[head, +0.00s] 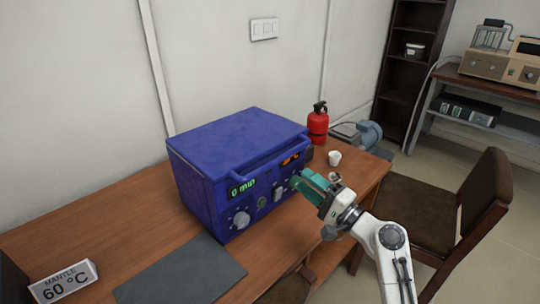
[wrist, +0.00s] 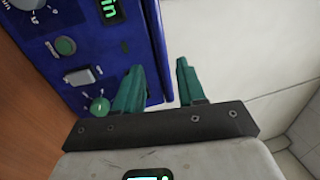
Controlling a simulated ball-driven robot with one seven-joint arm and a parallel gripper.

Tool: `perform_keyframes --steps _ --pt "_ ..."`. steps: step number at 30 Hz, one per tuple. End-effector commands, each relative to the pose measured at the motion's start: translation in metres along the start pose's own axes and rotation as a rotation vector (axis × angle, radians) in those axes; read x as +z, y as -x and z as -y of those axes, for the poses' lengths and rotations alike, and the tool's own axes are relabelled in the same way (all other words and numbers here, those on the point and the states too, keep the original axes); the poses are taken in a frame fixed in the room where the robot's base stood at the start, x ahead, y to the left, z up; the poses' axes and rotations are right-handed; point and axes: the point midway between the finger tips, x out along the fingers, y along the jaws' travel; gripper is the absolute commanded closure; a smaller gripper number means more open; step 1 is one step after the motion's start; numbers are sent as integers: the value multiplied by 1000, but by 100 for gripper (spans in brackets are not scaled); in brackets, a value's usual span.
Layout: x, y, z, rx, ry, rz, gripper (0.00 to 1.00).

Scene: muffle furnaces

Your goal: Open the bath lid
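The bath is a blue box (head: 225,200) on the wooden table. Its blue lid (head: 235,140) is closed flat on top, with a bar handle (head: 272,158) along the front edge. The front panel has a green "0 min" display (head: 242,187), an orange display (head: 291,159), a knob and switches. My gripper (head: 306,184) has green fingers and is in front of the panel's right side, below the handle.
A red extinguisher-like bottle (head: 318,122) and a white cup (head: 334,158) stand right of the bath. A dark mat (head: 182,274) and a "MANTLE 60 °C" sign (head: 64,284) lie front left. A brown chair (head: 480,205) stands at right. The wall is behind the bath.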

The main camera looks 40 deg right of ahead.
Motion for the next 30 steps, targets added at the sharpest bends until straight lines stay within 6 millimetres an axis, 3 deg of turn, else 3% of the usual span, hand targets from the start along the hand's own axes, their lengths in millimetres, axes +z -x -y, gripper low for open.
perform_keyframes --steps 18,30 --pt "1 -94 2 0 1 2 60" --pt "1 -106 0 1 2 1 60"
